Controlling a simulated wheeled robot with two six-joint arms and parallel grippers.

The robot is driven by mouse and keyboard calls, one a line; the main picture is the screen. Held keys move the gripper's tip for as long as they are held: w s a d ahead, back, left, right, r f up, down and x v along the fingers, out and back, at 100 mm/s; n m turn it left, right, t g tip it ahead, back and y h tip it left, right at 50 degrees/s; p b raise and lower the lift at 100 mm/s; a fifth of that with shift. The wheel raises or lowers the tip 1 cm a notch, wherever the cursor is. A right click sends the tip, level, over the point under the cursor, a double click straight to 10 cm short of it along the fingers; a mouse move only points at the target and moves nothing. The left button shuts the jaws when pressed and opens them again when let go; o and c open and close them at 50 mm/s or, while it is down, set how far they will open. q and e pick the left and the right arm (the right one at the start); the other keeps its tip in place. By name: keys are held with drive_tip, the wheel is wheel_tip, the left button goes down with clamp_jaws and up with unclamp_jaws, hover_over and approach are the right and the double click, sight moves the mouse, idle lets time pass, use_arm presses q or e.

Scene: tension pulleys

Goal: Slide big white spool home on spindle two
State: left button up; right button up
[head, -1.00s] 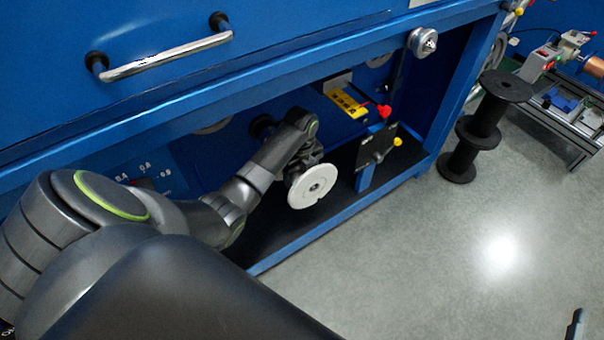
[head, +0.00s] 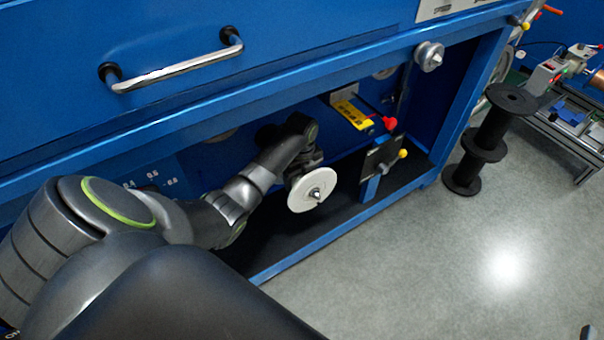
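The big white spool (head: 301,194) is inside the low blue bay, its round face turned toward me. A pointed metal tip, the end of the spindle (head: 316,192), sticks out through its centre. My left gripper (head: 304,166) is right behind and above the spool's upper edge. It appears shut on the spool, but its fingertips are mostly hidden behind the disc. The rest of the spindle and how far back the spool sits are hidden too. Only a dark tip of my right gripper (head: 588,333) shows at the bottom right corner.
Right of the spool stand a dark plate (head: 381,158) on a blue post and a yellow-labelled bracket (head: 352,114) with a red knob. A metal pulley (head: 430,56) is on the upper frame. Black stacked reels (head: 484,143) stand on the floor. The front floor is clear.

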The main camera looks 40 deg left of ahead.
use_arm(q)
drive_tip(key=shift+r, duration=0.1)
idle(0.3)
drive_tip(key=shift+p, duration=0.5)
drive_tip(key=shift+w+a, duration=0.1)
drive_tip(key=shift+a, duration=0.1)
drive_tip(key=shift+w+a, duration=0.25)
drive_tip(key=shift+a, duration=0.35)
drive_tip(key=shift+w+a, duration=0.25)
drive_tip(key=shift+a, duration=0.35)
drive_tip(key=shift+p, duration=0.3)
idle(0.6)
drive_tip(key=shift+w+a+b, duration=0.25)
drive_tip(key=shift+w+a, duration=0.05)
drive_tip(key=shift+a, duration=0.35)
drive_tip(key=shift+w+a+b, duration=0.2)
drive_tip(key=shift+w+a, duration=0.05)
drive_tip(key=shift+a, duration=0.45)
drive_tip(key=shift+w+a+r, duration=0.1)
drive_tip(key=shift+a, duration=0.05)
